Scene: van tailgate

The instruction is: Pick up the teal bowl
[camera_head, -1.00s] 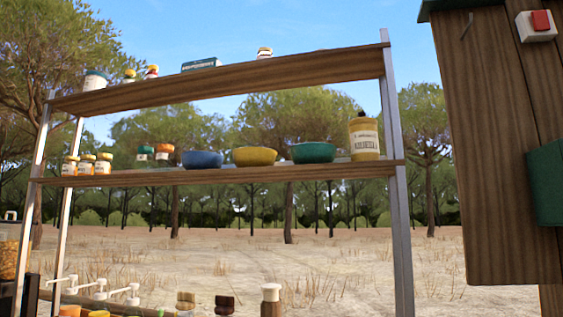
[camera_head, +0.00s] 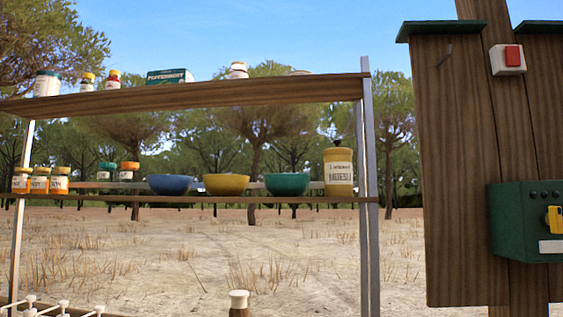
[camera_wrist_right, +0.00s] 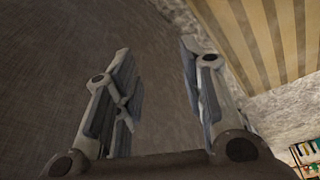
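The teal bowl (camera_head: 287,184) sits upright on the middle shelf (camera_head: 220,199) in the head view. It stands between a yellow bowl (camera_head: 227,184) on its left and a yellow lidded canister (camera_head: 338,170) on its right. My right gripper (camera_wrist_right: 155,75) shows in the right wrist view with its two fingers spread apart and nothing between them. It is away from the bowl, which is not in that view. My left gripper is in neither view.
A blue bowl (camera_head: 170,185) and small orange jars (camera_head: 40,181) share the shelf. An upper shelf (camera_head: 200,95) runs above the bowls. A metal post (camera_head: 369,190) stands right of the canister. A wooden panel (camera_head: 465,160) with a green box (camera_head: 525,222) fills the right.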

